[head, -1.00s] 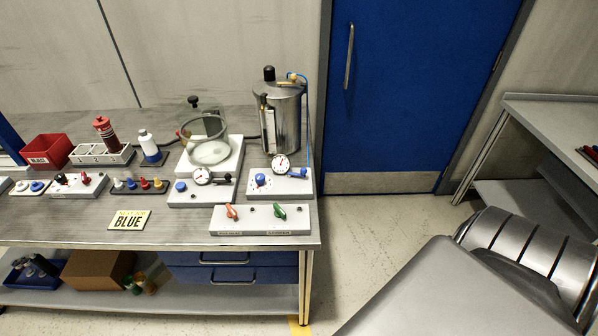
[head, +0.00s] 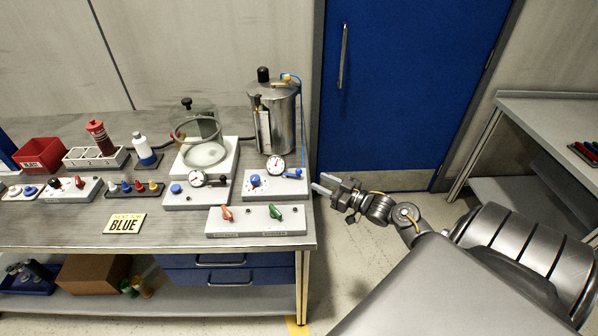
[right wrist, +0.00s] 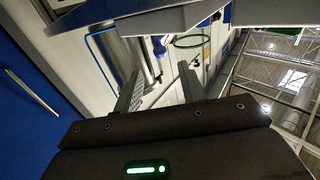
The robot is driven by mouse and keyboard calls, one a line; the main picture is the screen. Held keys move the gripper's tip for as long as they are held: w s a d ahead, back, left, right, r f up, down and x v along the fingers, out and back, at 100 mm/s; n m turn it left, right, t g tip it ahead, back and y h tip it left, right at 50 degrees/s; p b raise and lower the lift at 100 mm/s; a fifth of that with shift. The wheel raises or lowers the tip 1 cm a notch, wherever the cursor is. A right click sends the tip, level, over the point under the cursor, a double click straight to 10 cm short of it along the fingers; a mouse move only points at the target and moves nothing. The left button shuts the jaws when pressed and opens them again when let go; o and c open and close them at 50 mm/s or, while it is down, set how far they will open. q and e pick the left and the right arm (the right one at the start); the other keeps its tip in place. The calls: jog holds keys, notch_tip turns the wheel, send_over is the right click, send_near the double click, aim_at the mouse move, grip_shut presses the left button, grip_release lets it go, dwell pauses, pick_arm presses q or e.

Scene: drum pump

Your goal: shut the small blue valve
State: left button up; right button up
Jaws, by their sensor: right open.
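A white block (head: 283,188) at the table's right edge carries a round gauge (head: 275,164), a blue knob (head: 254,181) and a small blue valve handle (head: 291,173) at its right end. A blue part, seemingly this valve, shows in the right wrist view (right wrist: 159,46), beyond the fingers. My right gripper (head: 328,186) is open and empty, just right of the table edge and apart from the valve, its fingers pointing left. In the right wrist view my two fingers (right wrist: 160,92) stand apart. My left gripper is not in view.
A steel drum (head: 271,118) with a thin blue hose stands behind the block. In front is a white panel with a red handle (head: 227,213) and a green handle (head: 276,212). A glass chamber (head: 204,148) stands to the left. Floor before the blue door (head: 392,90) is clear.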

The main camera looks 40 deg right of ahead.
aim_at(299, 169)
jog(key=p+x, duration=0.1)
jog(key=x, duration=0.8)
jog(key=shift+w+f+p, duration=0.1)
jog(key=shift+w+p, duration=0.25)
grip_shut()
jog(key=n+y+b, duration=0.1)
jog(key=b, duration=0.1)
jog(key=g+y+b, duration=0.1)
jog(key=b, duration=0.1)
jog(key=w+d+n+y+b, duration=0.1)
jog(key=b, duration=0.1)
jog(key=shift+f+n+g+y, duration=0.3)
jog(key=shift+y, duration=0.1)
jog(key=shift+r+b, duration=0.1)
jog(key=shift+b, duration=0.25)
jog(key=shift+r, duration=0.2)
